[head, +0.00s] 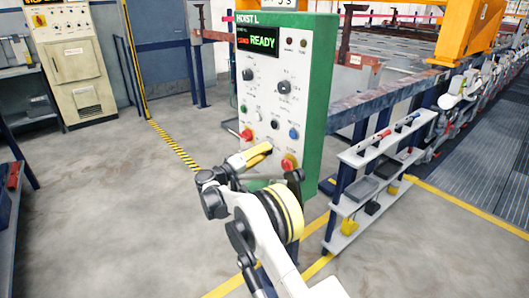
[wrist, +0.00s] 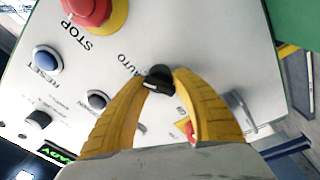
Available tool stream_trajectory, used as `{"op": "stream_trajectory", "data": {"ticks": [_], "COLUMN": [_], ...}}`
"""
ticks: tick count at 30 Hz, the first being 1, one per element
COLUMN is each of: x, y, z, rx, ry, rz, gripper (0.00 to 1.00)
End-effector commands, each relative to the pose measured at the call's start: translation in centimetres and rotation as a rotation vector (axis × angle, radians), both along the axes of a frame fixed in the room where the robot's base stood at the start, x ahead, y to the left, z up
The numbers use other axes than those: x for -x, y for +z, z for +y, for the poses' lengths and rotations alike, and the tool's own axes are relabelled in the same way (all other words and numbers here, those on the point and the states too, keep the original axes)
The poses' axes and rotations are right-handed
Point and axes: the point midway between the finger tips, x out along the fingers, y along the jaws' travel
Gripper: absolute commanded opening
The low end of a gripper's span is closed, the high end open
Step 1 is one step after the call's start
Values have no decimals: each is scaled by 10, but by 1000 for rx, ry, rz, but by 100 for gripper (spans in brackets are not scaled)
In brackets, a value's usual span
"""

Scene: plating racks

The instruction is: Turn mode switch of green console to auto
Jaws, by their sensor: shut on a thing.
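The green console (head: 323,100) stands upright with a white front panel and a lit READY display; it also fills much of the wrist view (wrist: 205,35). The mode switch (wrist: 160,75) is a small black knob with a pale pointer mark, beside the AUTO label. In the wrist view my gripper (wrist: 163,79) has its yellow fingers closed around this knob. The mark's exact setting is hard to read, and the other label is partly hidden by a finger. In the head view my gripper (head: 264,152) reaches the lower panel and hides the switch.
A red stop button (wrist: 92,8) and a blue reset button (wrist: 47,60) are near the switch. A shelf (head: 378,150) with tools stands right of the console. A beige cabinet (head: 75,75) stands at the back left. The floor on the left is clear.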

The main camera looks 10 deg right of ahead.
Motion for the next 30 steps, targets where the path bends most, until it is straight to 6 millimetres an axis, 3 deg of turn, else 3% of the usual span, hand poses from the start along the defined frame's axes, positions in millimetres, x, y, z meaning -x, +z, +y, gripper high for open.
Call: {"op": "stream_trajectory", "data": {"ticks": [8, 9, 10, 22, 30], "x": [3, 3, 3, 5, 34], "y": [-6, -6, -6, -3, -8], "z": [-1, -2, -2, 5, 51], "rx": [-8, -10, -9, -4, -5], "ry": [-8, -9, -8, -3, -1], "rz": [1, 2, 2, 1, 1], "gripper": [1, 44, 53, 53, 53]}}
